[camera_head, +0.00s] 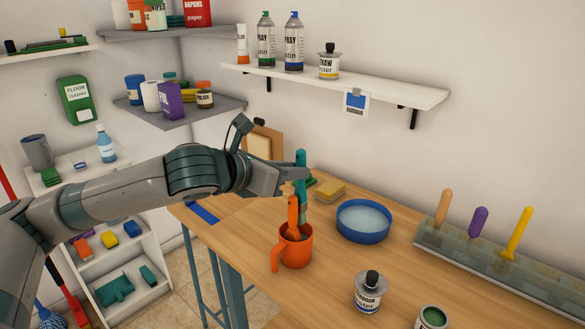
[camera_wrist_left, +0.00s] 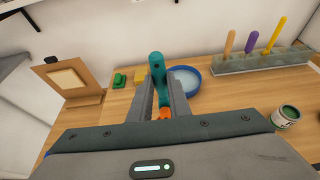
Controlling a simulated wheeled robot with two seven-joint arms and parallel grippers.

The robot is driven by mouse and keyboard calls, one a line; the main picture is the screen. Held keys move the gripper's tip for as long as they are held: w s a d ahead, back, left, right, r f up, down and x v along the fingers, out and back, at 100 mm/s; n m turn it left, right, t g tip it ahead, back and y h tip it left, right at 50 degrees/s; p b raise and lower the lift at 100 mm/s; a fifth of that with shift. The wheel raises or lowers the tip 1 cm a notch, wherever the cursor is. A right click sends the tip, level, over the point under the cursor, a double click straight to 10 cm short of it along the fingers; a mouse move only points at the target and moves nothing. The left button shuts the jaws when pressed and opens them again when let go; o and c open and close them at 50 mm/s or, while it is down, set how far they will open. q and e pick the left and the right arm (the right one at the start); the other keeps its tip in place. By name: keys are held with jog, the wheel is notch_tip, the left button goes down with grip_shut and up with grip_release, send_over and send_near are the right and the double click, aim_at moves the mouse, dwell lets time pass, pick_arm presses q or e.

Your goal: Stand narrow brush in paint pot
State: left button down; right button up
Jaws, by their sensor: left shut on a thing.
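My left gripper (camera_head: 290,178) is shut on the teal handle of a brush (camera_head: 301,160), which it holds roughly upright. The teal handle also shows between the fingers in the left wrist view (camera_wrist_left: 156,68). An orange pot (camera_head: 296,252) with a side handle stands on the table below the gripper. An orange-handled tool (camera_head: 293,212) stands tilted in it. The held brush's lower end is at or behind the pot's mouth, and I cannot tell whether it is inside. An open can of green paint (camera_head: 433,318) stands at the front right. My right gripper is not in view.
A blue bowl (camera_head: 364,237) stands right of the pot, with a yellow sponge (camera_head: 330,191) behind. A black-capped jar (camera_head: 368,292) is in front. A rack (camera_head: 437,241) holds several handled tools at the right. A wall shelf (camera_head: 390,90) carries spray cans. The table's left front edge is near.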

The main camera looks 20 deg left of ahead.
aim_at(290, 201)
pick_arm(q)
jog(key=shift+f+b, duration=1.35)
jog(key=shift+f, duration=2.45)
jog(key=c, duration=1.6)
grip_release()
